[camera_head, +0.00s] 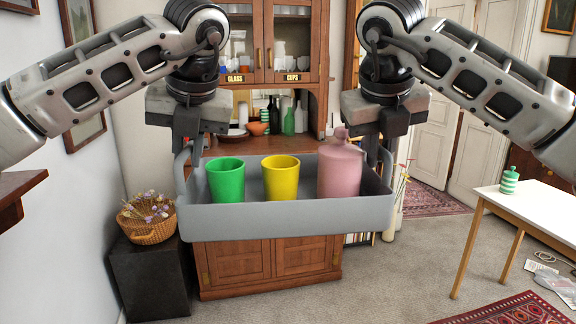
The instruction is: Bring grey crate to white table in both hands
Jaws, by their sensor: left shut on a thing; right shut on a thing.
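The grey crate (290,222) hangs level in the air in front of me, held between both grippers. It holds a green cup (226,180), a yellow cup (281,178) and a pink bottle (340,172), all upright. My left gripper (187,150) is shut on the crate's left end. My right gripper (378,152) is shut on its right end. The fingertips are partly hidden at the crate's ends. The white table (540,211) stands at the right, cut off by the picture edge, with a green and white striped bottle (509,180) on it.
A wooden cabinet (272,262) stands behind the crate. A dark pedestal (150,280) with a flower basket (148,220) is at the left. Papers (556,285) and a red rug (500,310) lie on the floor near the table. Grey carpet (415,262) is clear between crate and table.

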